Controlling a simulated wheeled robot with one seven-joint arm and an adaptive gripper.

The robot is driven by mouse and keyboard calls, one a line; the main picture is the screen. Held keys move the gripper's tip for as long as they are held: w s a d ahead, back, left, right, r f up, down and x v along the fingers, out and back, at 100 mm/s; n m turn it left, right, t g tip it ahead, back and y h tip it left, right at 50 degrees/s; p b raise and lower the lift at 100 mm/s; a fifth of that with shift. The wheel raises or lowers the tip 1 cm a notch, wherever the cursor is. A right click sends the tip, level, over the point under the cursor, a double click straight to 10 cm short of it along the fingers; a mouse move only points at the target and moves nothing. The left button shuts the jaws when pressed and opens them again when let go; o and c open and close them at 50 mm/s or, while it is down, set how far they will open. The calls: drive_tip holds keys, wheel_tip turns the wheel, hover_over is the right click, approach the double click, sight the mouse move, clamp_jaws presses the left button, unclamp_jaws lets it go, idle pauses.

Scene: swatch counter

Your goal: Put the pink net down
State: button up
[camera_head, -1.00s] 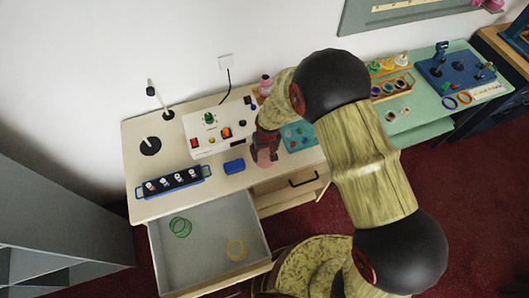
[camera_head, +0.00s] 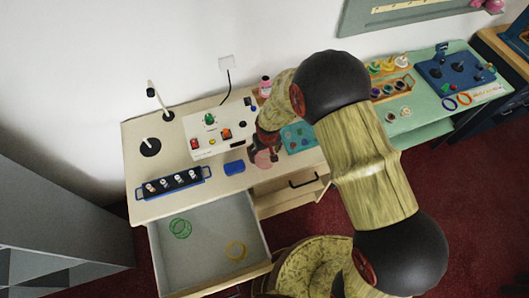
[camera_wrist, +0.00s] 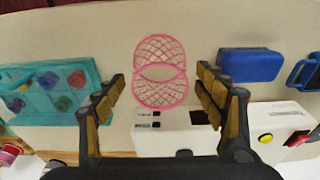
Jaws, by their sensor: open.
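The pink net (camera_wrist: 160,92) is a mesh piece with two overlapping pink hoops in the wrist view. In the head view the pink net (camera_head: 263,160) shows as a small pink patch at the counter's front part, below my gripper. My gripper (camera_wrist: 163,82) is open, its two fingers spread wide to the left and right of the net in the picture, with clear gaps on both sides. In the head view my gripper (camera_head: 266,143) is partly hidden by its own wrist.
A white control box (camera_head: 208,133) stands behind. A blue block (camera_head: 234,168) lies to the left and a teal tray (camera_head: 298,138) to the right. A blue rack (camera_head: 170,183) is at the left. An open drawer (camera_head: 205,262) holds green and yellow rings.

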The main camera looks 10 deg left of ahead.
drive_tip(key=s+d+r+m+t, duration=0.1)
drive_tip(key=d+r, duration=0.3)
drive_tip(key=r, duration=0.7)
drive_tip(key=s+d+r+m, duration=0.15)
drive_tip(key=d+r, duration=0.25)
drive_tip(key=r, duration=0.6)
drive_tip(key=s+d+r+t, duration=0.15)
drive_tip(key=d+r, duration=0.35)
drive_tip(key=r, duration=0.6)
drive_tip(key=s+d+r+m+t, duration=0.1)
drive_tip(key=s+d+r, duration=0.4)
drive_tip(key=s, duration=0.3)
drive_tip(key=s+d+r+m, duration=0.1)
drive_tip(key=s+d+r, duration=0.5)
drive_tip(key=s, duration=0.3)
drive_tip(key=shift+d+m+t+h, duration=0.2)
drive_tip(key=shift+m+t+h, duration=0.15)
drive_tip(key=shift+h, duration=0.05)
